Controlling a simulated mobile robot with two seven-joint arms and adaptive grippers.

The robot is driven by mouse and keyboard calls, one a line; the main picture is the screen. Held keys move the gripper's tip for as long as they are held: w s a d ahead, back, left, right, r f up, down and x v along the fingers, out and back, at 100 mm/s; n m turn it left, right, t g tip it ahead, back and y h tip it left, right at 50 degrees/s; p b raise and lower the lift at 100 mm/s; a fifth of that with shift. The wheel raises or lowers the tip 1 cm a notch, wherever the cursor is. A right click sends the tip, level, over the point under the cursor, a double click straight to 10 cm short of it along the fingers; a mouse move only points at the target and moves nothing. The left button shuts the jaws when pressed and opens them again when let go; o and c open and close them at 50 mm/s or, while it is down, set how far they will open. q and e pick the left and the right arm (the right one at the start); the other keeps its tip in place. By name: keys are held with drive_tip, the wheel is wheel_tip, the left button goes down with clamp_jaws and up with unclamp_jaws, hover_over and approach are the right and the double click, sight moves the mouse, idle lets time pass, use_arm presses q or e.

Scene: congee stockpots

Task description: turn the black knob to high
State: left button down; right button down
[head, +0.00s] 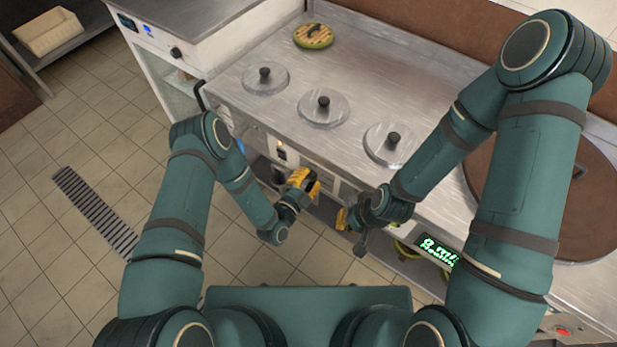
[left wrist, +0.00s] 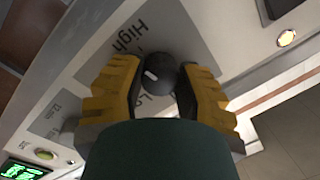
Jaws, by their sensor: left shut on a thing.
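The black knob (left wrist: 160,68) is round with a short white mark, and sits on the grey front panel between my left gripper's fingers. The printed word High (left wrist: 127,37) is above left of it; a partly covered label starting "Lo" is below it. The white mark is on the knob's left part; its exact setting is hard to tell. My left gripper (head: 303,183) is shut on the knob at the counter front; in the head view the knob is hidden. My right gripper (head: 346,220) hangs by the counter front further right; its opening is unclear.
Several lidded pots (head: 323,107) are set in the steel counter (head: 245,110). A green display (head: 438,249) is on the front at lower right.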

use_arm(q)
drive_tip(key=shift+f+m, duration=0.1)
drive_tip(key=shift+m, duration=0.7)
drive_tip(key=c, duration=0.5)
unclamp_jaws()
drive_tip(key=shift+c, duration=0.2)
drive_tip(key=v, duration=1.2)
drive_tip(key=shift+f, duration=0.1)
